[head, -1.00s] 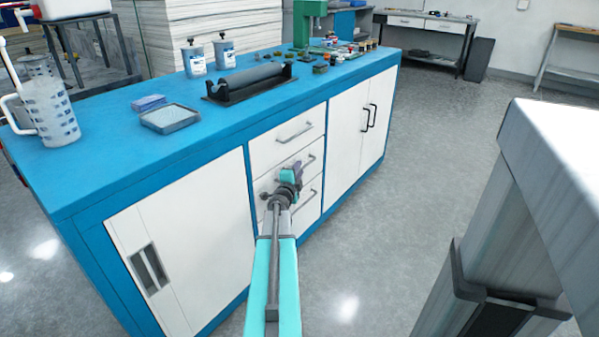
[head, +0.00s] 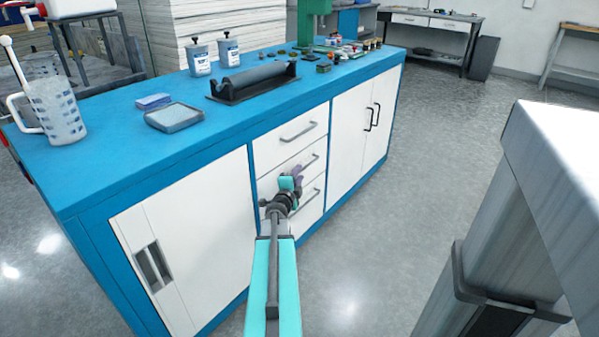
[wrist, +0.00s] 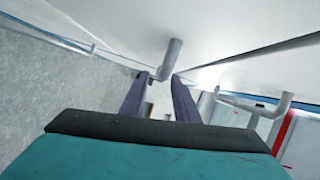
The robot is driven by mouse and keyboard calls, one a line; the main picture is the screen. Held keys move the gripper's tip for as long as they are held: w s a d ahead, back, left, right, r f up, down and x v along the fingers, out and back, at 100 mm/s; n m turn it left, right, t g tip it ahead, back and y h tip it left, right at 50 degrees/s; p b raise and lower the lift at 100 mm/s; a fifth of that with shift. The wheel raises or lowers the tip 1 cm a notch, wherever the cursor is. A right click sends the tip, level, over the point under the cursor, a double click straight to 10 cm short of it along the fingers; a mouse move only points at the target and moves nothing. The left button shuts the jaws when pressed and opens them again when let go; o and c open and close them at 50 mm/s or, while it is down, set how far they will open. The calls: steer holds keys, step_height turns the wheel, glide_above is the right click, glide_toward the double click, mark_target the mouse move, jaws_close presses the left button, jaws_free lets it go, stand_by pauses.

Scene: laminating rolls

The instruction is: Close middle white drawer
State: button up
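The middle white drawer (head: 268,183) is in the stack of three in the blue-framed cabinet in the head view. Its front looks nearly flush with its neighbours; I cannot tell if a small gap is left. Its dark handle (head: 310,161) shows just right of my gripper (head: 298,172), which is in front of this drawer and partly hides it. In the wrist view, the purple fingers of my gripper (wrist: 160,82) are apart with nothing held between them. A grey handle (wrist: 172,57) on a white front is just beyond the fingertips; contact is unclear.
The top drawer (head: 290,132) and bottom drawer (head: 310,205) lie above and below. A white door (head: 195,240) is on the left and double doors (head: 355,140) are on the right. A roller (head: 255,80) sits on the blue top. A grey-white table (head: 560,150) stands at right; floor between is clear.

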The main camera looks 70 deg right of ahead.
steer(key=a+p, duration=0.1)
steer(key=a, duration=0.7)
steer(key=shift+s+a+r, duration=0.2)
steer(key=shift+a+r, duration=0.05)
steer(key=shift+a, duration=0.1)
stand_by(0.3)
steer(key=shift+s, duration=0.1)
